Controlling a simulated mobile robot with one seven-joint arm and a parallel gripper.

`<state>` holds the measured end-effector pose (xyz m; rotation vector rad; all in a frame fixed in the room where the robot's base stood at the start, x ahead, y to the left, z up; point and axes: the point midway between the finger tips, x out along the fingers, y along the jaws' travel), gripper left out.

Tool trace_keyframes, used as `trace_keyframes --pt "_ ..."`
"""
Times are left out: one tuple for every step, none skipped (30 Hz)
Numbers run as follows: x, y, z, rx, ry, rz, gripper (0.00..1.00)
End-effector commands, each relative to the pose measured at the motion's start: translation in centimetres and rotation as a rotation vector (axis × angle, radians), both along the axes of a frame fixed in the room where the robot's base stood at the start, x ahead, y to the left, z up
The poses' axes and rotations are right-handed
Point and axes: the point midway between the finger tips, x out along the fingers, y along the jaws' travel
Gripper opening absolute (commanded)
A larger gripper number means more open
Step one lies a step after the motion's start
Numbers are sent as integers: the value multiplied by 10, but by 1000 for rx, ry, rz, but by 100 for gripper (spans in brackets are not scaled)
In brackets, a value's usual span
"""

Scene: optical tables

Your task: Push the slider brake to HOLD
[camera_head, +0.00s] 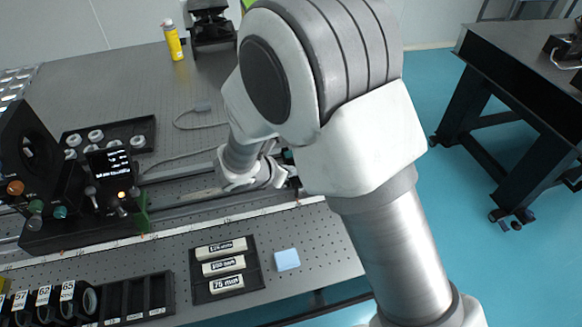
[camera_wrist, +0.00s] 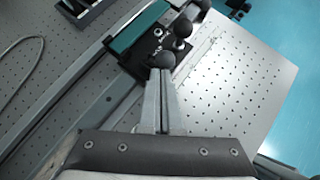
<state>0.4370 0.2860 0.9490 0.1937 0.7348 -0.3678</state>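In the wrist view a dark slider carriage (camera_wrist: 140,48) with a teal edge sits on a long rail. Black ball knobs stand on it, one (camera_wrist: 183,27) further off and one (camera_wrist: 165,60) right at my fingertips. I cannot tell which knob is the slider brake, and no HOLD mark is readable. My gripper (camera_wrist: 162,74) has its two pale fingers together, pointing at the nearer knob; contact is unclear. In the head view my arm hides the fingers and most of the carriage.
The rail (camera_head: 180,195) runs across the perforated table (camera_head: 195,80). A dark instrument with a lit screen (camera_head: 108,162) stands at its left. A labelled black tray (camera_head: 252,279) and a pale blue block (camera_head: 287,260) lie in front. A yellow can (camera_head: 173,42) stands behind.

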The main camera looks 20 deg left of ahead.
Motion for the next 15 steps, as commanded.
trace_keyframes --pt "1 0 3 -5 7 -1 0" --pt "1 0 3 -7 11 -1 0" --pt "1 0 3 -11 17 -1 0" --pt "2 1 4 -12 19 -1 0" --pt "2 1 4 -14 24 -1 0" --pt "2 1 4 -18 28 -1 0" --pt "3 1 5 -21 33 0 0" --pt "3 1 5 -24 37 0 0" --pt "3 2 5 -27 43 -1 0" --pt "4 2 5 -29 47 -1 0" --pt "4 2 5 -32 52 -1 0" --pt "5 2 6 -35 56 -2 0" --pt "5 2 6 -37 61 -1 0" --pt "5 2 7 -40 65 -2 0" --pt "6 2 8 -46 73 -2 0"
